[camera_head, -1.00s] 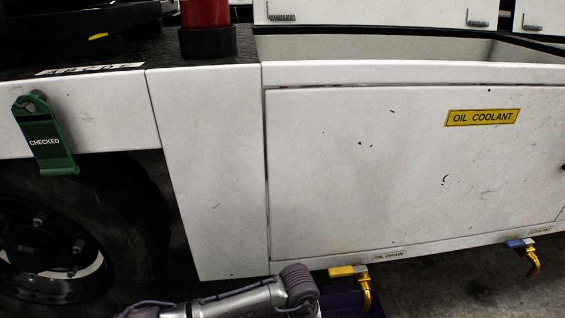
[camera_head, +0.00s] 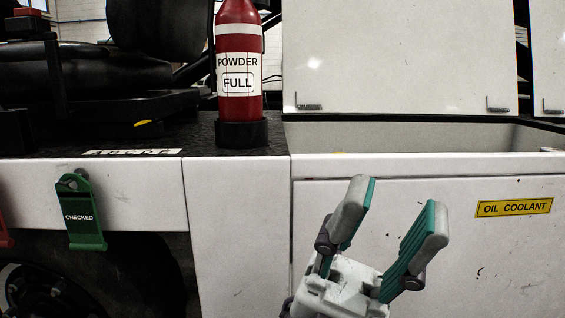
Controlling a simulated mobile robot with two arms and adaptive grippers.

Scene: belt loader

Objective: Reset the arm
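My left gripper (camera_head: 392,225) is raised in front of the loader's white side panel (camera_head: 455,260), at the lower middle of the head view. Its two grey fingers with green pads point up and stand well apart. Nothing is between them. My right gripper does not show.
A red powder extinguisher (camera_head: 239,110) stands in a black holder on the loader's deck. A green "CHECKED" tag (camera_head: 80,212) hangs on the left panel. A yellow "OIL COOLANT" label (camera_head: 514,207) is right of the gripper. An open compartment (camera_head: 400,137) with a raised lid (camera_head: 400,60) lies behind.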

